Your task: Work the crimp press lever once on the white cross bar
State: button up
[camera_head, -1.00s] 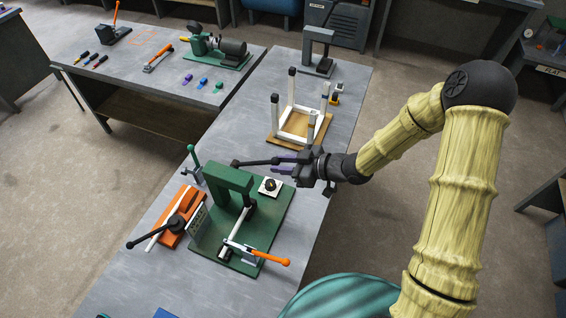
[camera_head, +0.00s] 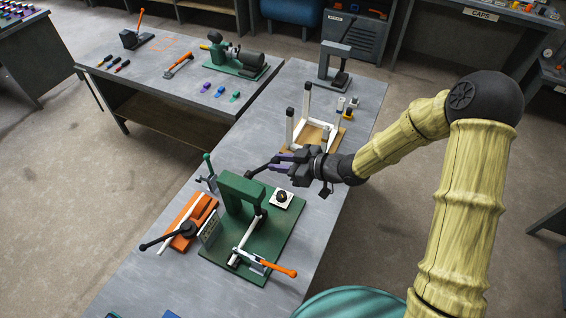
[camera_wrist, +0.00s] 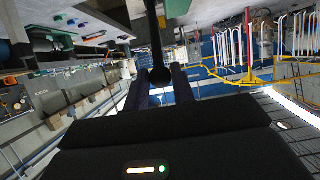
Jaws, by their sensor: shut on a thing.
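The crimp press (camera_head: 238,190) is a green arch on a green base plate (camera_head: 280,232), in the middle of the bench. Its black lever (camera_head: 262,166) runs from the top of the arch up and right to my gripper (camera_head: 282,160). My gripper is shut on the lever near its end. In the wrist view the lever's dark knob (camera_wrist: 160,75) sits between my fingertips (camera_wrist: 160,88). The white cross bar (camera_head: 246,234) lies on the base plate, its far end under the arch. An orange-handled clamp (camera_head: 277,269) sits across its near end.
An orange fixture (camera_head: 188,219) with a black handle stands left of the press. A white chair frame (camera_head: 290,126) on a wooden board (camera_head: 325,134) stands behind my gripper. A small white block (camera_head: 282,200) with a dark knob is on the base plate.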

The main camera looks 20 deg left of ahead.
jog(key=shift+w+a+r+p, duration=0.1)
jog(key=shift+a+r+p, duration=0.2)
jog(key=shift+a+r, duration=0.5)
jog(key=shift+w+a+r, duration=0.1)
jog(key=shift+a+r, duration=0.1)
jog(key=shift+a, duration=0.35)
jog(key=shift+a+r, duration=0.2)
jog(key=shift+a, duration=0.35)
jog(key=o, duration=0.9)
jog(key=shift+d, duration=0.2)
jog(key=b+v, duration=0.2)
jog(key=v, duration=1.5)
jog(key=shift+f, duration=0.1)
